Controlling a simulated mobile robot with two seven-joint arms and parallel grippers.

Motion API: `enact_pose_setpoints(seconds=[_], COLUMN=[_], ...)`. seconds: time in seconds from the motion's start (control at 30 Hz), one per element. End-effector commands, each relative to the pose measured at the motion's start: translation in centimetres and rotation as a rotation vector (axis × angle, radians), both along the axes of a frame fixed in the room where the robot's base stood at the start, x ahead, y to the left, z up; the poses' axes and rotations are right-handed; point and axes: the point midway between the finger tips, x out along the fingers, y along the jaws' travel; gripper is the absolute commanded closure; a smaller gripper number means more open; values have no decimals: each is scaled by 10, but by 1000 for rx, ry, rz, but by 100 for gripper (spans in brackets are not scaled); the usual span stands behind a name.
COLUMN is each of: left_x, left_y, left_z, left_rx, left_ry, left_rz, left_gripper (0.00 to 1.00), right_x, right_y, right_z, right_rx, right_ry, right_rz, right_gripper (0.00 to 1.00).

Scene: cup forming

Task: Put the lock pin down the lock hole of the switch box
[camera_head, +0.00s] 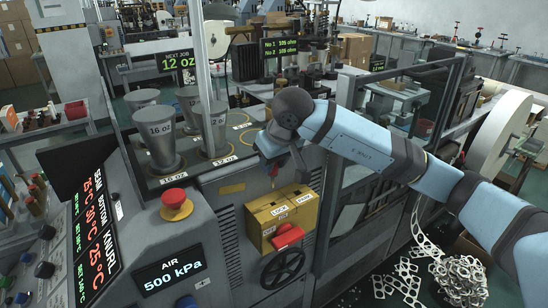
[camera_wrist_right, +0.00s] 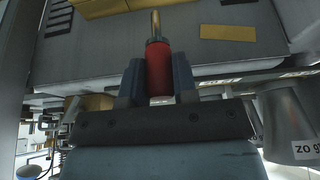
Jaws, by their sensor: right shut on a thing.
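The yellow switch box (camera_head: 268,218) is mounted on the front of the grey machine, with small white labels on its top and a red handle (camera_head: 288,237) on its front. My right gripper (camera_head: 273,163) is above and slightly behind the box's top in the head view, shut on the lock pin (camera_head: 274,171). The pin is apart from the box. The lock hole cannot be made out clearly. My left gripper is out of view.
Grey cup-shaped forms (camera_head: 161,130) stand on the machine top to the left. A red stop button (camera_head: 176,204) sits on the control panel. A black handwheel (camera_head: 283,268) is below the box. Perforated scrap (camera_head: 460,279) lies at the lower right.

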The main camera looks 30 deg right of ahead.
Motion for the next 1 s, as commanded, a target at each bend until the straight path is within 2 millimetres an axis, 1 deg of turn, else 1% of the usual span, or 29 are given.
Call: enact_pose_setpoints(seconds=[0.1,0.87,1.0], left_x=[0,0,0], left_y=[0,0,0], left_z=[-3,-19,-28], left_rx=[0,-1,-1], left_ry=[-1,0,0], left_rz=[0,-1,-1], left_gripper=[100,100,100], right_x=[0,0,0], right_y=[0,0,0], right_z=[-7,-45,-53], right_rx=[1,1,0], right_ry=[1,1,0], right_rz=[-1,-1,-1], right_gripper=[97,97,97])
